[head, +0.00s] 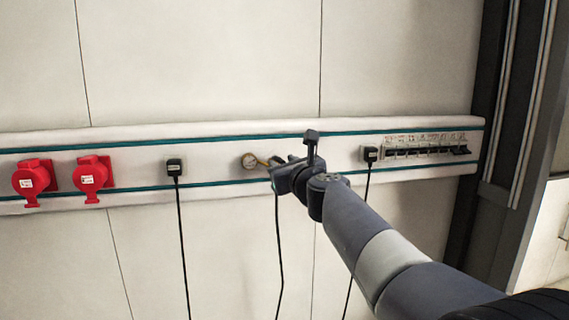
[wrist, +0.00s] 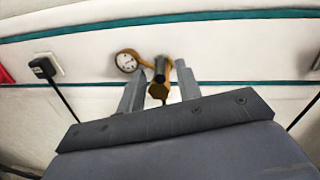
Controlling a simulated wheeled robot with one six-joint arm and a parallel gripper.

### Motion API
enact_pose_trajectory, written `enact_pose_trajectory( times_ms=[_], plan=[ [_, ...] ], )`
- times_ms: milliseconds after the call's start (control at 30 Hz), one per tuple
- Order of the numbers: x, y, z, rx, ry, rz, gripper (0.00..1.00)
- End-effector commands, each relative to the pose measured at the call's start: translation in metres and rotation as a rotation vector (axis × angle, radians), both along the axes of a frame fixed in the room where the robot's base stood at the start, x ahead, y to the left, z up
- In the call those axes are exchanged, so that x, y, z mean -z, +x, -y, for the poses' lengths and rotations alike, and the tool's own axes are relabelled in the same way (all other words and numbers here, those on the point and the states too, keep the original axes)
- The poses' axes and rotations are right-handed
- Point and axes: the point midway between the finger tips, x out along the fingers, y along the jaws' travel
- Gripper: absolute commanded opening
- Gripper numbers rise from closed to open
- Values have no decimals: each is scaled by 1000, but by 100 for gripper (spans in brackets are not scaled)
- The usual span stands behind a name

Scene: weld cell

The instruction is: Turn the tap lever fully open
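The tap is a small brass fitting on the white wall rail, with a round white-faced gauge (head: 249,161) at its left. In the wrist view the gauge (wrist: 127,62) sits left of the brass tap body (wrist: 158,91). A dark grey piece, which may be the tap lever (wrist: 160,68), stands just above the brass body. My gripper (head: 273,168) is at the tap in the head view and hides most of it. In the wrist view my gripper (wrist: 160,82) is open, its two fingers apart on either side of the brass body. I cannot tell whether a finger touches it.
Two red sockets (head: 90,177) are on the rail at the left. A black plug (head: 174,166) with a hanging cable is left of the gauge. Another black plug (head: 370,154) and a row of switches (head: 425,150) are at the right. The wall below the rail is mostly bare.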

Motion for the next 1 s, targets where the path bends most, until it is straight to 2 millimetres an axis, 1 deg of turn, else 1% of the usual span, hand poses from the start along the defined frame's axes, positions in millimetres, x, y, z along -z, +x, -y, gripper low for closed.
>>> enact_pose_trajectory(
  times_ms=[233, 633, 867, 1000],
  plan=[
    [0, 0, 0, 0, 0, 0, 32],
    [0, 0, 0, 0, -1, 0, 0],
    [-1, 0, 0, 3, 0, 1, 0],
    [-3, 0, -4, 34, 3, 13, 0]
  ],
)
